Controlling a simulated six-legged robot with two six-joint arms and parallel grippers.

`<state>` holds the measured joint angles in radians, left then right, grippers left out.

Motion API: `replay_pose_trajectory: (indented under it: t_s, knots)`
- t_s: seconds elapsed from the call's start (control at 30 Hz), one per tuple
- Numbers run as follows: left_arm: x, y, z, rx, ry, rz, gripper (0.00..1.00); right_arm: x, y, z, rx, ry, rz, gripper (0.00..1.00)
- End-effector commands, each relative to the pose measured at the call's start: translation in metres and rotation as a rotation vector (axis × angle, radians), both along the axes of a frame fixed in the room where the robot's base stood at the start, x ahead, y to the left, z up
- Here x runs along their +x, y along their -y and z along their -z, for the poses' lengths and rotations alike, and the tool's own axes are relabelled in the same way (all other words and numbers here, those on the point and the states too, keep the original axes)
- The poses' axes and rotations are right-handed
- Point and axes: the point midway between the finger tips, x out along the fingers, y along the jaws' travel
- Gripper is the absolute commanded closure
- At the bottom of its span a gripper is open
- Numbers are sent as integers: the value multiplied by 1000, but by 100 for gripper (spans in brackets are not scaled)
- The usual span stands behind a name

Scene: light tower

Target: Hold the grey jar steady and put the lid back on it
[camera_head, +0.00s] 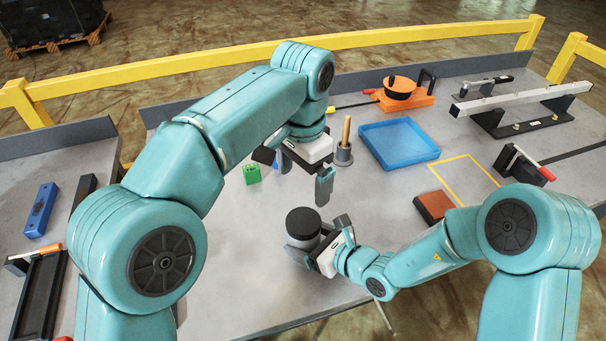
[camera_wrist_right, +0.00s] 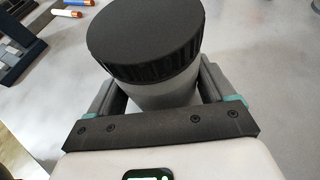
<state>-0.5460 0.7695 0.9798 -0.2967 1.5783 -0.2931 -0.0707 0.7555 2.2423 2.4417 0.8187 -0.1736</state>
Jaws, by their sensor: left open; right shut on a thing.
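The light grey jar (camera_head: 300,243) is upright near the table's front edge, and its body also shows in the right wrist view (camera_wrist_right: 165,95). The black ribbed lid (camera_head: 303,221) sits on top of the jar; in the right wrist view the lid (camera_wrist_right: 145,38) covers the mouth. I cannot tell whether it is screwed tight. My right gripper (camera_head: 320,241) is shut on the jar's body below the lid, one finger on each side. My left gripper (camera_head: 294,172) is open and empty, above and behind the jar, apart from the lid.
A green block (camera_head: 252,174) and a grey cup (camera_head: 344,156) with a wooden-handled tool stand behind the jar. A blue tray (camera_head: 427,157), an orange fixture (camera_head: 412,101) and a red-brown block (camera_head: 433,207) are to the right.

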Motion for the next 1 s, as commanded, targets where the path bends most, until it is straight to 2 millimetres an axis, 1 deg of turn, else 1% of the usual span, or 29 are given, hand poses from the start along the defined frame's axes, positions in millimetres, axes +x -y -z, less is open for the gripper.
replay_pose_trajectory:
  t_s: [0.03, 0.07, 0.3, 0.43, 0.57, 0.87, 0.9, 0.93, 1.0]
  knots:
    - [0, 0, 0, 0, 0, 0, 0, 0, 0, -1, 1, 2, 1, 8]
    - [0, 0, 0, 0, 0, 0, 0, 0, 0, -1, 1, 2, 1, 0]
    - [0, 0, 1, 0, 0, 0, 0, 0, 0, 0, 1, 1, 0, 0]
    - [0, 0, 2, 0, 0, 0, 0, -5, 8, -4, 0, 2, 3, 0]
    - [0, 0, 5, 0, 0, 0, 0, -20, 25, -13, 0, 3, 5, 0]
    - [0, 0, 9, 0, 0, 0, 0, -66, 77, -42, -1, 4, 7, 0]
    - [0, 0, -6, -1, 2, -1, 0, -71, 81, -51, 0, -4, 6, 0]
    - [0, 0, -16, -1, 2, 0, 0, -73, 83, -55, -1, -7, 4, 0]
    - [0, 0, -31, -1, 1, 0, 0, -79, 90, -59, 0, -8, 5, 0]
